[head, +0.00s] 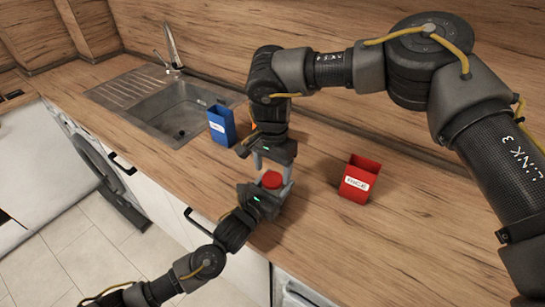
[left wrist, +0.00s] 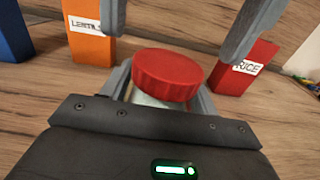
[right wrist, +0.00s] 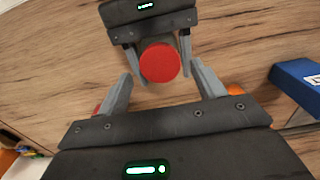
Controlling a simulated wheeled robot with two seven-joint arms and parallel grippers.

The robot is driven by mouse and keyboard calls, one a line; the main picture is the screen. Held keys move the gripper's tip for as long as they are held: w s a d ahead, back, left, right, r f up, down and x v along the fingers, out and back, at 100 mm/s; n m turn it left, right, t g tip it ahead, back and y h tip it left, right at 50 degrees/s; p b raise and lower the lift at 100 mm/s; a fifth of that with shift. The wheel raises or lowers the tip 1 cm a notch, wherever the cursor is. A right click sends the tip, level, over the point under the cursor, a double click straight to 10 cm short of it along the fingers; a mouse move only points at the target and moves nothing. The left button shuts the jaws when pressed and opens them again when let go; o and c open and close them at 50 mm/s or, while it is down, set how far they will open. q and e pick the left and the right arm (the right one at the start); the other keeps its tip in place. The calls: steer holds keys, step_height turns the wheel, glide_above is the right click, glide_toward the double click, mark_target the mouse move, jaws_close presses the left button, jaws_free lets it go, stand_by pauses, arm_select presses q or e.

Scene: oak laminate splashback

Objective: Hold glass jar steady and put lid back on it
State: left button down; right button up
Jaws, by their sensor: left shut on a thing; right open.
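The glass jar (left wrist: 150,101) stands between the fingers of my left gripper (head: 277,187), which is shut on it; only a small pale part of the glass shows. The round red lid (left wrist: 168,72) is on top of the jar, looking slightly tilted in the left wrist view; I cannot tell if it is fully seated. The lid also shows in the head view (head: 271,180) and from above in the right wrist view (right wrist: 160,62). My right gripper (right wrist: 162,84) is open and empty, pointing down above the lid, its fingers apart from it on both sides.
A red box (head: 358,181) labelled RICE stands right of the jar. A blue box (head: 221,125) stands by the sink (head: 180,110). An orange box (left wrist: 90,38) labelled LENTILS stands behind the jar. The wooden counter's right part is clear; its front edge is close to the jar.

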mark_target(272, 192)
steer(key=shift+f, duration=1.3)
steer(key=c, duration=1)
steer(key=m, duration=0.4)
steer(key=shift+m, duration=0.3)
steer(key=m, duration=0.5)
steer(key=o, duration=1.1)
steer(key=shift+s, duration=0.1)
